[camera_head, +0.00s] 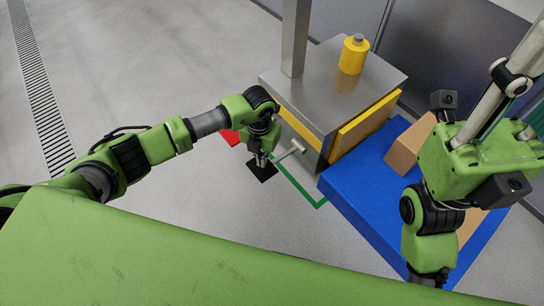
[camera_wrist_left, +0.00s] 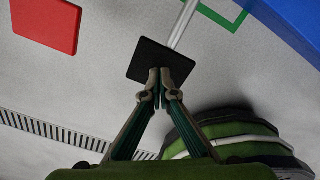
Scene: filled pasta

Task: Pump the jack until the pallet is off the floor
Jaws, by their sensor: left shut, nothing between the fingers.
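The jack is a grey metal block (camera_head: 318,105) with yellow panels, an upright post and a yellow cylinder on top. A metal bar (camera_head: 291,152) runs from its base to a square black pedal (camera_head: 262,172); the pedal also shows in the left wrist view (camera_wrist_left: 150,55). A red pedal (camera_head: 230,137) lies beside it. The blue pallet (camera_head: 350,199) stands right of the jack; its underside is hidden. My left gripper (camera_head: 264,158) is shut and empty over the black pedal; contact is unclear.
Brown boxes (camera_head: 405,150) sit on the blue pallet, partly behind my right arm. A green line (camera_head: 305,192) marks the floor near the jack. A drain grate (camera_head: 42,95) crosses the floor at left.

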